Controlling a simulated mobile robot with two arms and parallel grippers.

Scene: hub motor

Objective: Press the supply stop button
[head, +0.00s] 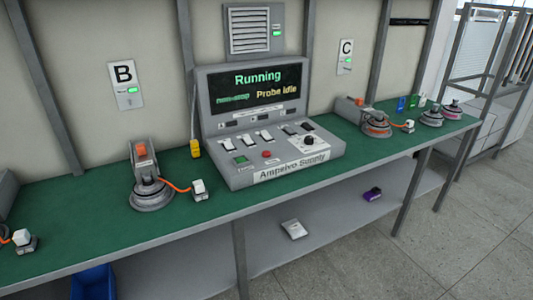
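The supply console (233,182), labelled "Ampelvo Supply", stands on the green bench. Its screen (258,88) reads "Running" and "Probe idle", with a smaller green text at the left. On the sloped panel a small red button (267,154) sits near the front, right of a green square button (241,161). The small print by the buttons is too small to read. Several white switches and a dark dial (309,141) are also on the panel. Neither of my grippers is in view, and nothing covers the console.
A motor on a stand (151,194) with an orange cable is left of the console; another motor (377,127) is right. A yellow object (195,149) is by the console's left side. The green bench top (95,220) has bare room at its front. A blue bin (93,283) is below.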

